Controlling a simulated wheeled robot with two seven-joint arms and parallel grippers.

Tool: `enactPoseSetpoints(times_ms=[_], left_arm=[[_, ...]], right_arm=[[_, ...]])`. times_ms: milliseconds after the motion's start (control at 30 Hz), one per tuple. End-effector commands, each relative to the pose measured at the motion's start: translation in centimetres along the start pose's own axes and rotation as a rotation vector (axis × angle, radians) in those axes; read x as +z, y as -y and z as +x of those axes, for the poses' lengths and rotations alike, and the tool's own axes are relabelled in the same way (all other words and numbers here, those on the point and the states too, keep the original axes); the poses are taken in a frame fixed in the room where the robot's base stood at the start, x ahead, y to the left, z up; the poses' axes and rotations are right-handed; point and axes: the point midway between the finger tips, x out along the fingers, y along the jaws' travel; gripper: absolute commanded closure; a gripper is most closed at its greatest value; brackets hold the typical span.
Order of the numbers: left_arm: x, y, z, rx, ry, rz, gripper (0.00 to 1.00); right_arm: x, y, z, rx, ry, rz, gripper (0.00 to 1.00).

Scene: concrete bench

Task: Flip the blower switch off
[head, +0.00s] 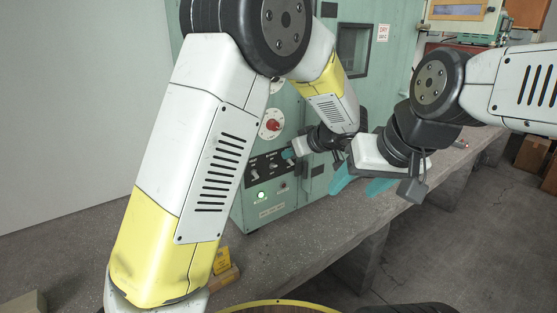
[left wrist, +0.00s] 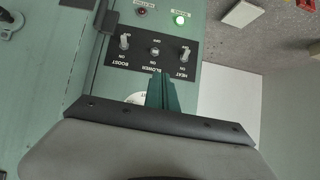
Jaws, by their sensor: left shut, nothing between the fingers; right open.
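The black switch strip (head: 266,166) is on the front of the green cabinet. In the left wrist view it appears upside down, with three toggles labelled BOOST, BLOWER and HEAT. The blower switch (left wrist: 155,50) is the middle one; its lever looks short and I cannot tell which way it is tipped. My left gripper (head: 288,154) is shut and empty, close to the strip. In the left wrist view its teal fingertips (left wrist: 158,76) are just below the blower switch, over the label side; contact is not visible. My right gripper (head: 361,184) is open and empty above the bench, right of the panel.
A lit green lamp (head: 261,194) and a dark red lamp (left wrist: 140,11) sit beside the strip. A red knob (head: 272,125) is above it. The concrete bench (head: 300,240) has a small yellow box (head: 222,262). My right gripper is close to my left wrist.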

Motion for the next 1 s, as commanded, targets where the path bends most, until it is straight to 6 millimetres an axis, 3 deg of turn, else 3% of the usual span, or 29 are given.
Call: enactPoseSetpoints(times_ms=[167, 567, 1000], left_arm=[[0.4, -1.6, -0.2, 0.017, -0.041, -0.02, 1.0], [0.4, -1.5, 0.3, 0.015, -0.04, -0.022, 1.0], [0.1, -1.6, 7.6, 0.014, -0.039, -0.022, 1.0]], right_arm=[[0.0, 0.0, 0.0, 0.0, 0.0, 0.0, 0.41], [0.0, 0.0, 0.0, 0.0, 0.0, 0.0, 0.41], [0.0, 0.0, 0.0, 0.0, 0.0, 0.0, 0.41]])
